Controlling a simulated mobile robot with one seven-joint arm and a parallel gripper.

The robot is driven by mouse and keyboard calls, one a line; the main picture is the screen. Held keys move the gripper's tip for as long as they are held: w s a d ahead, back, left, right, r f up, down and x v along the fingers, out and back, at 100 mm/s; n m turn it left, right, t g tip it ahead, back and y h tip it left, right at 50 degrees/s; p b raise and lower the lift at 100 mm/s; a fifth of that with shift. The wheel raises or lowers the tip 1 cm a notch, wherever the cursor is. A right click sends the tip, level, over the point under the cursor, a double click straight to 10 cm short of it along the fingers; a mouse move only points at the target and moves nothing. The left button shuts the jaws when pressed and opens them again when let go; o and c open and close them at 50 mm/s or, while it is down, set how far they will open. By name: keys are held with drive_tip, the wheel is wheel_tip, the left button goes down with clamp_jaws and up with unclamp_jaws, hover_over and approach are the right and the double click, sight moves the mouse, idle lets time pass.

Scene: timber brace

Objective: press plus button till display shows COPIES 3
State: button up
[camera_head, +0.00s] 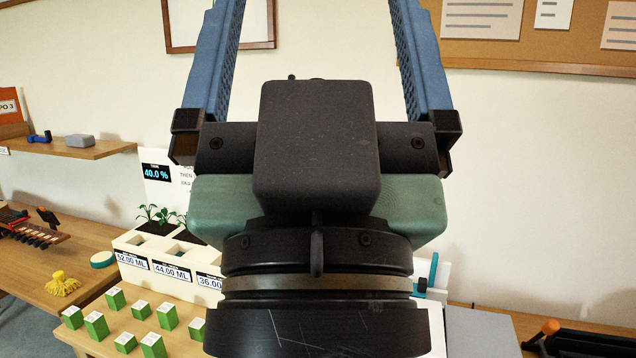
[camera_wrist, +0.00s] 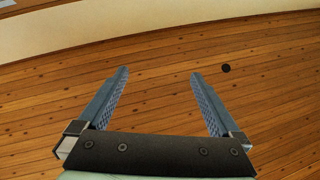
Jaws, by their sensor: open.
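My gripper (camera_head: 314,30) fills the middle of the head view, pointing up, with its two blue fingers wide apart and nothing between them. It also shows in the wrist view (camera_wrist: 160,85), open over bare wooden floor. No copier, plus button or COPIES display can be made out in either view. My gripper and wrist hide the middle of the head view. A small display (camera_head: 156,172) reading 40.0 % stands at the left, behind the planter.
A white planter (camera_head: 140,277) with labelled compartments and several green boxes (camera_head: 96,325) stand on a table at the left. A shelf (camera_head: 75,149) is on the wall. A grey surface (camera_head: 482,335) is at the lower right. A dark round spot (camera_wrist: 226,68) is on the floor.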

wheel_tip(320, 180, up, 6)
drive_tip(key=p, duration=0.3)
drive_tip(key=shift+f, duration=0.25)
clamp_jaws()
idle(1.3)
